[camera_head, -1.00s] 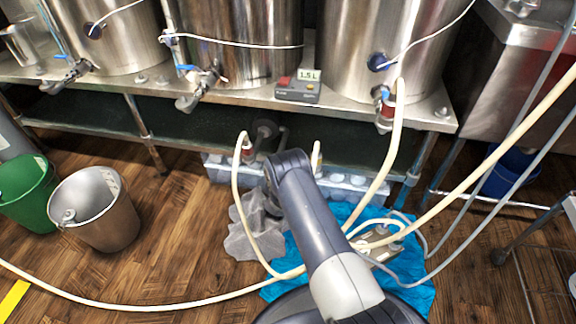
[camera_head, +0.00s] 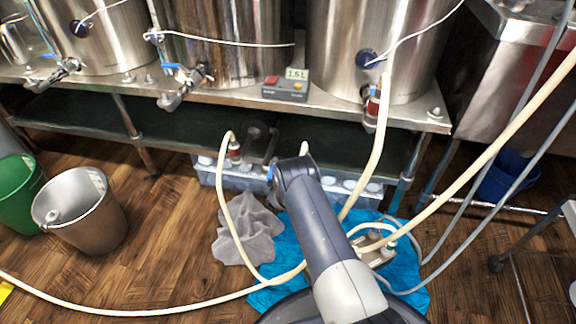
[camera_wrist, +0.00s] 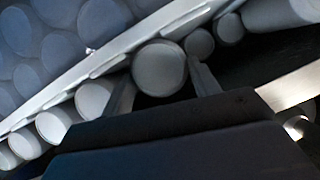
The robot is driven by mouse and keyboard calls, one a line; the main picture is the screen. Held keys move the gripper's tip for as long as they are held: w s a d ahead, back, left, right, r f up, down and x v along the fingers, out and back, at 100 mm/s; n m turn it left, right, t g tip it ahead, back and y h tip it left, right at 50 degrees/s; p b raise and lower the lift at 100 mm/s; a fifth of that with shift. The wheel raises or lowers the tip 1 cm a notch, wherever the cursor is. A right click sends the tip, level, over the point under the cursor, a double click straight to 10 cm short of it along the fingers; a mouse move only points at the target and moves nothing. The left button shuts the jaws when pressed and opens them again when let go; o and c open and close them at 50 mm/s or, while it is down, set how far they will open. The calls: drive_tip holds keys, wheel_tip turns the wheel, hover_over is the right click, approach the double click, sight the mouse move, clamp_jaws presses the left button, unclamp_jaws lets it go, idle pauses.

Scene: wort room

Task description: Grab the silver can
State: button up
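My gripper (camera_wrist: 160,80) shows in the wrist view with its two fingers apart. A round grey end (camera_wrist: 160,66), like that of a can, lies between the fingers in the picture; I cannot tell if they touch it. Several similar pale round ends line up beside it, and I cannot tell which belongs to the silver can. In the head view my arm reaches under the steel bench, and my gripper is in shadow there, its fingers not clear. No silver can stands out in the head view.
A clear crate of white-topped containers (camera_head: 207,176) sits under the steel bench (camera_head: 225,95). A pale hose (camera_head: 236,215) loops beside my arm. A grey cloth (camera_head: 246,238) and blue sheet (camera_head: 410,280) lie on the floor. A metal bucket (camera_head: 85,220) and green bucket (camera_head: 15,205) stand left.

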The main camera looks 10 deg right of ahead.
drive_tip(key=shift+c, duration=1)
drive_tip(key=shift+r, duration=0.1)
